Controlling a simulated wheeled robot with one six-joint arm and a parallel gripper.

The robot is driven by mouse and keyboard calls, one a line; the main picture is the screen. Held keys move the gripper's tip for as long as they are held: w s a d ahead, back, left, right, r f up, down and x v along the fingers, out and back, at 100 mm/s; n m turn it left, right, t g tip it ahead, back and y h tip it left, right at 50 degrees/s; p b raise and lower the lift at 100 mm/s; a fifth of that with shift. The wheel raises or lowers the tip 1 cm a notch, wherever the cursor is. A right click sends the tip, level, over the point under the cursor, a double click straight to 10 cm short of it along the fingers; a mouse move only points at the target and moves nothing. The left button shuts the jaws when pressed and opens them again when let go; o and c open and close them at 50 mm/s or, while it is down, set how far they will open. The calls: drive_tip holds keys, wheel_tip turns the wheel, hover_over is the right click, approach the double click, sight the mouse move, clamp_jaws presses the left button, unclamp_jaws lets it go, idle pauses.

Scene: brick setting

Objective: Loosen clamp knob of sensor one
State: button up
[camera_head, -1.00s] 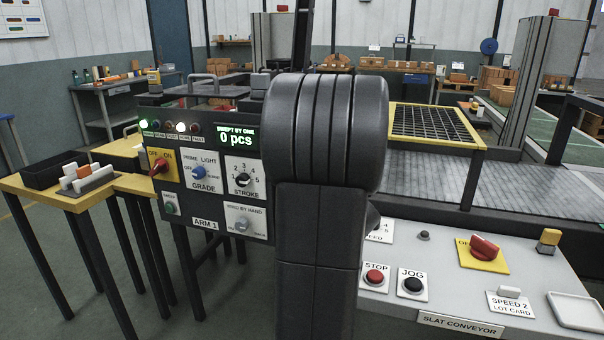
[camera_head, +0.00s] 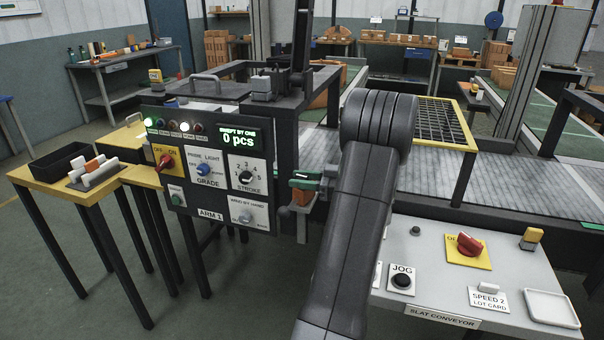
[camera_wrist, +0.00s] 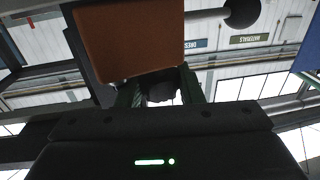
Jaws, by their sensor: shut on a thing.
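In the wrist view, my gripper (camera_wrist: 160,92) has its two green-lined fingers on either side of a dark rounded knob (camera_wrist: 161,88) and is shut on it. An orange-brown block (camera_wrist: 130,42) fills the upper left, just beyond the knob. A rod with a black ball end (camera_wrist: 240,13) shows at top right. In the head view, a green piece (camera_head: 306,175) and a small brown block (camera_head: 301,196) show at the right edge of the ARM 1 panel (camera_head: 213,170). My arm hides most of the gripper there, and no sensor label is readable.
The slat conveyor box (camera_head: 465,270) with a JOG button (camera_head: 401,281) and a red switch (camera_head: 469,243) stands at right. A yellow side table (camera_head: 92,187) with a black tray (camera_head: 67,162) stands at left. The conveyor bed (camera_head: 480,185) runs behind my arm.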

drive_tip(key=shift+r+n+g, duration=0.15)
drive_tip(key=shift+n+g, duration=0.35)
drive_tip(key=shift+g, duration=0.3)
drive_tip(key=o, duration=1)
drive_tip(key=shift+a, duration=0.1)
drive_tip(key=shift+c, duration=0.2)
drive_tip(key=shift+d, duration=0.35)
drive_tip(key=s+d, duration=0.1)
drive_tip(key=d, duration=1.2)
drive_tip(key=shift+s, duration=0.15)
